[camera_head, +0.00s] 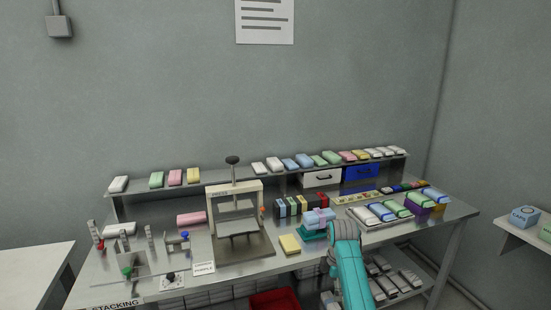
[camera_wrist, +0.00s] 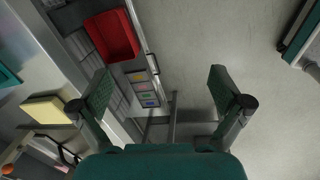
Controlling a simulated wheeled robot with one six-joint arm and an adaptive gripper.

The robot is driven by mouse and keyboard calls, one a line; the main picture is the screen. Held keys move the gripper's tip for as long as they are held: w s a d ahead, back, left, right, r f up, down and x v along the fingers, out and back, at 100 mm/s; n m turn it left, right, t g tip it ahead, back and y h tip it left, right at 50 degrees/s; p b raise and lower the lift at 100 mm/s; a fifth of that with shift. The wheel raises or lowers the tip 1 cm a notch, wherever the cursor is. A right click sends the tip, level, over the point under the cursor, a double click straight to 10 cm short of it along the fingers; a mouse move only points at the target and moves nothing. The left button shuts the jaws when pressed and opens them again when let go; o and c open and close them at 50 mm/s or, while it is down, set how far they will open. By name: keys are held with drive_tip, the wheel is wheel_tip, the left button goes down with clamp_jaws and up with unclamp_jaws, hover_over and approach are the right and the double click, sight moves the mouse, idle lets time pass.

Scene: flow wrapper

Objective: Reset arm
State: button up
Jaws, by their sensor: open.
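My gripper (camera_wrist: 162,98) shows in the wrist view with its two fingers wide apart and nothing between them. Beyond the fingers that view shows the floor and the underside of the bench edge. In the head view my teal arm reaches up over the bench's front edge, right of centre. The fingers cannot be made out in the head view.
The metal bench (camera_head: 240,283) carries a press (camera_head: 235,212), a yellow bar (camera_head: 290,244) and several wrapped bars. A raised shelf (camera_head: 140,188) with bars runs behind. A red bin (camera_wrist: 113,36) sits below. A side table (camera_head: 30,270) stands left.

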drive_tip(key=s+f+m+t, duration=0.2)
drive_tip(key=s+f, duration=0.4)
drive_tip(key=f, duration=0.4)
drive_tip(key=s+f+m+t, duration=0.1)
drive_tip(key=s+f+m, duration=0.2)
drive_tip(key=s+f, duration=0.55)
drive_tip(key=s+f+m+t, duration=0.2)
drive_tip(key=s+f, duration=0.2)
drive_tip(key=s, duration=0.5)
drive_tip(key=s+f+m+t, duration=0.15)
drive_tip(key=s+f, duration=0.25)
drive_tip(key=s, duration=0.4)
drive_tip(key=s+r+m+t, duration=0.2)
drive_tip(key=s+r+m, duration=0.15)
drive_tip(key=s, duration=0.65)
drive_tip(key=s+r+m+t, duration=0.15)
drive_tip(key=s+r, duration=0.25)
drive_tip(key=s, duration=0.5)
drive_tip(key=s+r+m+t, duration=0.1)
drive_tip(key=s+r+m, duration=0.1)
drive_tip(key=s+r, duration=0.5)
drive_tip(key=s+r+m+t, duration=0.2)
drive_tip(key=s+r, duration=0.5)
drive_tip(key=r, duration=0.8)
drive_tip(key=shift+s+d+m, duration=0.15)
drive_tip(key=shift+s+m, duration=0.05)
drive_tip(key=shift+m, duration=0.45)
